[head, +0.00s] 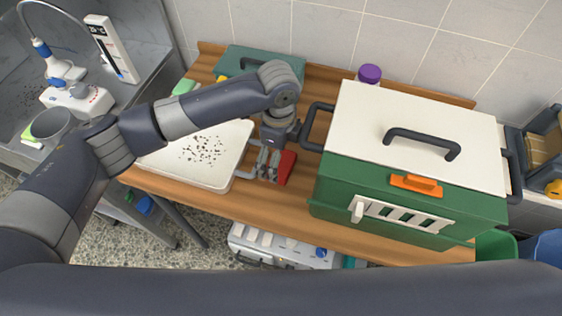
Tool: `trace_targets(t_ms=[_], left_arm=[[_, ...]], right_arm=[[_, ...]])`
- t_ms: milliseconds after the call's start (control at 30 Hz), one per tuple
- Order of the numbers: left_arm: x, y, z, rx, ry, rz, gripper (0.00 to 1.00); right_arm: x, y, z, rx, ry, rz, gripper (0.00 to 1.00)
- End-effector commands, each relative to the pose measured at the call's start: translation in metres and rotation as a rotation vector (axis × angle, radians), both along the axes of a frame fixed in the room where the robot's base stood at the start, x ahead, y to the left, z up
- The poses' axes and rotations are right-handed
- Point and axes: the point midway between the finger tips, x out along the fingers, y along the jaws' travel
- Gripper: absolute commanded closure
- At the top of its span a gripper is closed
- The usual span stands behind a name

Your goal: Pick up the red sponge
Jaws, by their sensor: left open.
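The red sponge (287,167) lies on the wooden worktop, between the white tray and the green kennel box. My left gripper (268,172) points down right beside the sponge, at its left side, and hides part of it. Its fingers are open; I cannot tell whether they touch the sponge or partly straddle it. My right gripper is not in the view.
The green kennel box (345,187) with a white lid stands close on the right. The white tray (214,184) with dark specks is on the left. A purple-lidded item (369,74) and a teal case (240,60) stand at the back.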

Motion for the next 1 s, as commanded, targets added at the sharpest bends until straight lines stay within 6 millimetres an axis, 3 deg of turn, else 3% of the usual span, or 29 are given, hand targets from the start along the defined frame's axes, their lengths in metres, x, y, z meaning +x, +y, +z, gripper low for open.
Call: trace_targets(t_ms=[200,467,700,1000], left_arm=[[0.000,-0.001,-0.028,0.001,0.002,-0.001,0.00],[0.001,-0.001,-0.033,0.000,0.000,-0.001,0.00],[0.001,-0.001,-0.033,0.000,0.000,-0.001,0.34],[0.001,-0.001,-0.033,0.000,0.000,-0.001,0.36]], right_arm=[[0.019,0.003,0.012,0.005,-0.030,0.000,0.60],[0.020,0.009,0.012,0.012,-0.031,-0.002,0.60],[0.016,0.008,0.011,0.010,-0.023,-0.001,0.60],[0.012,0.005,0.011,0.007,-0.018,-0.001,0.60]])
